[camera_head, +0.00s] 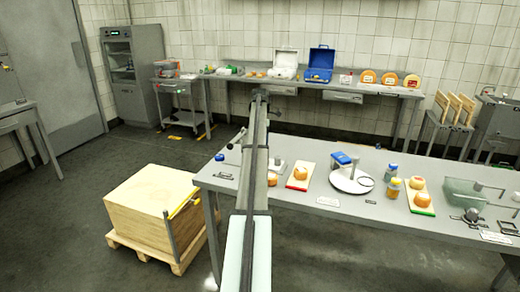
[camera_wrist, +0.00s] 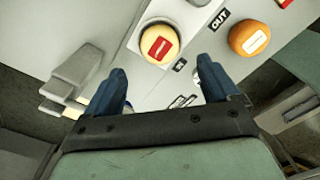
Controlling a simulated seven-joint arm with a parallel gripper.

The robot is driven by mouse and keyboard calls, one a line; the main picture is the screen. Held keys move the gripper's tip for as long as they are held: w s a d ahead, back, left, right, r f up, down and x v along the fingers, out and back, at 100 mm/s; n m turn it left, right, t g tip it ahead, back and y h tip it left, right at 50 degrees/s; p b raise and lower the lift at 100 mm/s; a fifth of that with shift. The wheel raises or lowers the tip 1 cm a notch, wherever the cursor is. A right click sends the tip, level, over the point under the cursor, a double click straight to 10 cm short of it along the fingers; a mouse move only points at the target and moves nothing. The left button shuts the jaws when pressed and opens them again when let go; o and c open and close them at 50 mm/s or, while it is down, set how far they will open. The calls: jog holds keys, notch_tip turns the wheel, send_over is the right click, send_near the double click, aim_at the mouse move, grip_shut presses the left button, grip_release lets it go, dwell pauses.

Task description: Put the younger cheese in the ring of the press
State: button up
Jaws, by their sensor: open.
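In the wrist view my gripper (camera_wrist: 161,66) is open, its two blue fingers apart with nothing between the tips. A pale yellow cheese (camera_wrist: 172,34) with a red label lies just beyond the fingertips, by an "IN" mark. An orange cheese (camera_wrist: 236,34) with a pale label lies to its right, by an "OUT" mark. The frames do not clearly show which cheese is younger. In the head view my gripper cannot be made out. I cannot clearly identify the press or its ring in either view.
The head view shows a long grey table (camera_head: 325,222). A wooden crate (camera_head: 145,200) stands at left.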

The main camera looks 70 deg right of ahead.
notch_tip(320, 180, up, 4)
jog(key=shift+r, duration=0.15)
jog(key=shift+o, duration=0.4)
jog(key=shift+o, duration=0.7)
jog(key=shift+w+a, duration=0.1)
jog(key=shift+w, duration=0.15)
jog(key=a+r+m, duration=0.2)
jog(key=a+m, duration=0.7)
jog(key=a, duration=0.4)
jog(key=f, duration=0.9)
jog(key=shift+w+d+f, duration=0.3)
jog(key=shift+w, duration=0.1)
